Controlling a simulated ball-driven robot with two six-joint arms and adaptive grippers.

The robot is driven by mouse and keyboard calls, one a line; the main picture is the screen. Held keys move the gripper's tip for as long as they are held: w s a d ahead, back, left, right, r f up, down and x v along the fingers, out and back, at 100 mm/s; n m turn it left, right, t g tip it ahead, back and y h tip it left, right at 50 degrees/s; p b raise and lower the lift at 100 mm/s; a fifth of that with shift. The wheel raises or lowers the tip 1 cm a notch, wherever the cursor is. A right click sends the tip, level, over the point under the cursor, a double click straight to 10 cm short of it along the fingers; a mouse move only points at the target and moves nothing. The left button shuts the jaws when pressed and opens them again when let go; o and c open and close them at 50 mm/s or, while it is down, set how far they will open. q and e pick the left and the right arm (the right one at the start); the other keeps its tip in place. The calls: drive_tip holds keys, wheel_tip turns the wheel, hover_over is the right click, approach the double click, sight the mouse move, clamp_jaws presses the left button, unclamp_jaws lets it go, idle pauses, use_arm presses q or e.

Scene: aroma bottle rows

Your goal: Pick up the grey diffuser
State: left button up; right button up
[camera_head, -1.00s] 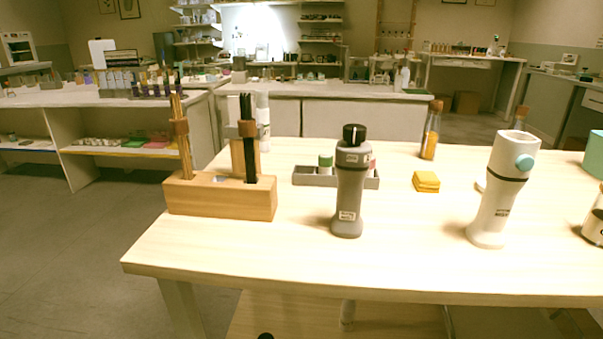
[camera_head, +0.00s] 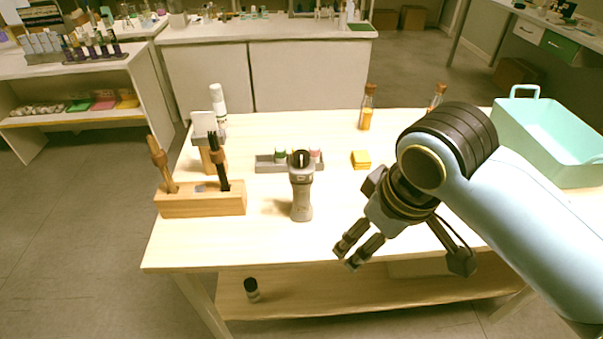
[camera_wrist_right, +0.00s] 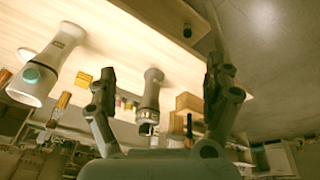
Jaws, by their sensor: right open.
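The grey diffuser (camera_head: 301,190) stands upright near the front middle of the table, with a dark cap on top. In the right wrist view the grey diffuser (camera_wrist_right: 149,100) shows between the two open fingers, farther off and untouched. My right gripper (camera_head: 346,255) is open and empty, to the right of the diffuser at the table's front edge. In the right wrist view its fingers (camera_wrist_right: 163,85) are spread wide apart. My left gripper is not in view.
A wooden block (camera_head: 205,203) with sticks stands left of the diffuser. A grey tray (camera_head: 264,164) with small bottles lies behind it. Yellow pads (camera_head: 361,159) and a mint basket (camera_head: 540,130) are to the right. A white diffuser (camera_wrist_right: 44,70) shows in the wrist view.

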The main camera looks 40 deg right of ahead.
drive_tip(key=g, duration=0.2)
approach(302, 169)
drive_tip(key=s+f, duration=0.4)
drive_tip(key=s, duration=0.2)
drive_tip(key=shift+n+g+y, duration=0.3)
drive_tip(key=shift+g+y, duration=0.1)
drive_tip(key=shift+g, duration=0.1)
drive_tip(key=w+r, duration=0.1)
drive_tip(key=w, duration=0.4)
drive_tip(key=w+d+r, duration=0.1)
drive_tip(key=w, duration=0.2)
drive_tip(key=shift+d+r, duration=0.1)
drive_tip(key=shift+r, duration=0.3)
wheel_tip(302, 169, down, 10)
drive_tip(key=shift+d+f+p, duration=0.1)
drive_tip(key=shift+f+p, duration=0.05)
drive_tip(key=shift+p, duration=0.5)
drive_tip(key=shift+c, duration=0.4)
drive_tip(key=c, duration=1.6)
clamp_jaws()
